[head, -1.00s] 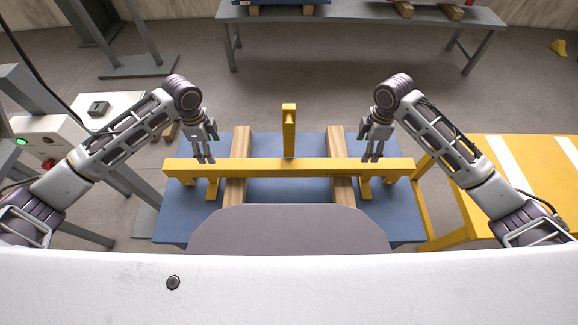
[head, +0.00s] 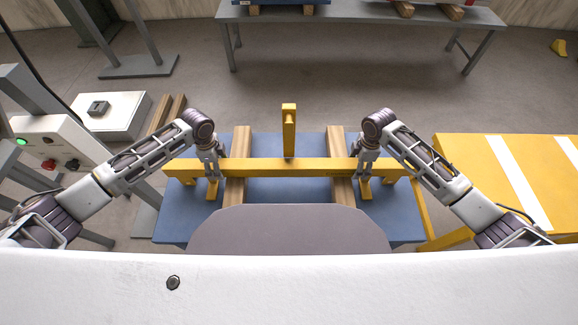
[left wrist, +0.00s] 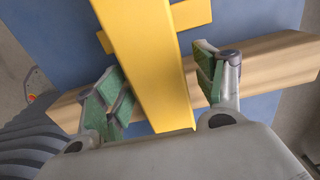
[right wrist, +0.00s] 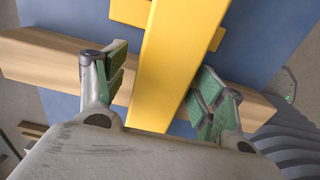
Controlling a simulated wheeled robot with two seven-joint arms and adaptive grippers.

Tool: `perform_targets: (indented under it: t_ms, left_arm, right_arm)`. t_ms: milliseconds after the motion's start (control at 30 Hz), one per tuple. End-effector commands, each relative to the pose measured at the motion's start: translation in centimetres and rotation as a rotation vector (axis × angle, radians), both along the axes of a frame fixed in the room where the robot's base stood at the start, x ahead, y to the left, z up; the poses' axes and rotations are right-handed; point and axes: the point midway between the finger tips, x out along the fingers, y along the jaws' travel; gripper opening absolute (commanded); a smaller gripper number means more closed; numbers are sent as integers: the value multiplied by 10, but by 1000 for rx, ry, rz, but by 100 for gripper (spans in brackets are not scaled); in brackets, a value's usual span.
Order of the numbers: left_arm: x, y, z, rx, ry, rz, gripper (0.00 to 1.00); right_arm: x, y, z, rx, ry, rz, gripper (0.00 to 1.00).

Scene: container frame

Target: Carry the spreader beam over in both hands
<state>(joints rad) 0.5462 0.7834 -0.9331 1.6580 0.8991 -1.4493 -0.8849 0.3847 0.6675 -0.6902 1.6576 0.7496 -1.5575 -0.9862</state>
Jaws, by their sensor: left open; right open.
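The yellow spreader beam (head: 289,168) lies across two wooden blocks on a blue table, with an upright yellow post (head: 289,130) at its middle. My left gripper (head: 212,170) is open over the beam's left part; in the left wrist view the beam (left wrist: 150,60) runs between its green-padded fingers (left wrist: 160,90). My right gripper (head: 366,170) is open over the right part; in the right wrist view the beam (right wrist: 178,60) passes between its fingers (right wrist: 160,85). I cannot tell whether any pad touches the beam.
The wooden blocks (head: 240,145) rest on the blue table (head: 270,192). A yellow platform with white stripes (head: 470,160) stands at the right. A control box with buttons (head: 40,145) is at the left. A grey table (head: 360,15) stands at the back, with open floor before it.

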Motion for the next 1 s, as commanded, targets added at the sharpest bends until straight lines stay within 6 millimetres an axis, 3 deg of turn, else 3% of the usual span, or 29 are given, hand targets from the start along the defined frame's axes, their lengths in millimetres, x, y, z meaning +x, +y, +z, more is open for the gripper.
perform_targets:
  t_ms: [500, 1000]
  left_arm:
    - [0, 0, -11, 0, -1, 0, 70]
    - [0, 0, -10, 0, 0, 0, 5]
  right_arm:
    - [0, 0, -11, 0, 1, 0, 70]
    - [0, 0, -11, 0, 1, 0, 5]
